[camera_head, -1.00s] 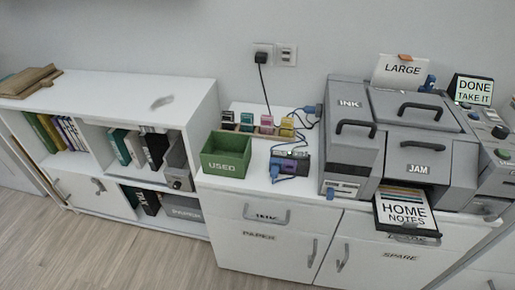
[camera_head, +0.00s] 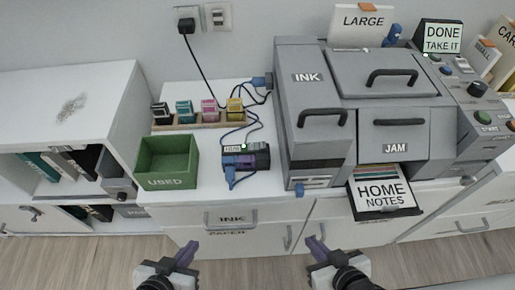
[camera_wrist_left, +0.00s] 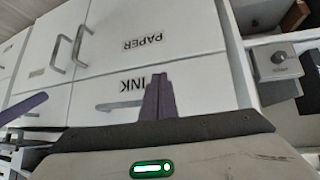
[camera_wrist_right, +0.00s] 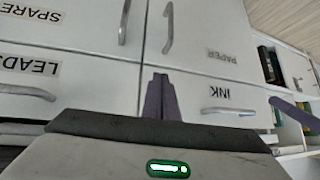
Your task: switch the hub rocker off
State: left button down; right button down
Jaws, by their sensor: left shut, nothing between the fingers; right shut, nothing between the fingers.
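The hub (camera_head: 246,160) is a small dark block with a grey top and purple and blue parts on its front. It sits on the white desk top between the green USED box and the grey printer. A small light shows on its top; the rocker itself is too small to read. Blue cables run from it. My left gripper (camera_head: 189,252) is shut and empty, low in front of the drawers. Its purple fingers also show in the left wrist view (camera_wrist_left: 158,98). My right gripper (camera_head: 316,248) is shut and empty at the same height, also seen in the right wrist view (camera_wrist_right: 161,98).
The green USED box (camera_head: 167,181) stands left of the hub. Several ink cartridges stand in a wooden rack (camera_head: 190,125) behind. The grey printer (camera_head: 390,95) is on the right, with its HOME NOTES tray (camera_head: 385,212) sticking out. A black cable hangs from the wall socket (camera_head: 187,20).

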aim_at(259, 146)
jog(key=k, duration=1)
jog(key=z, duration=1.85)
jog(key=i, duration=0.95)
jog(key=u, duration=1.4)
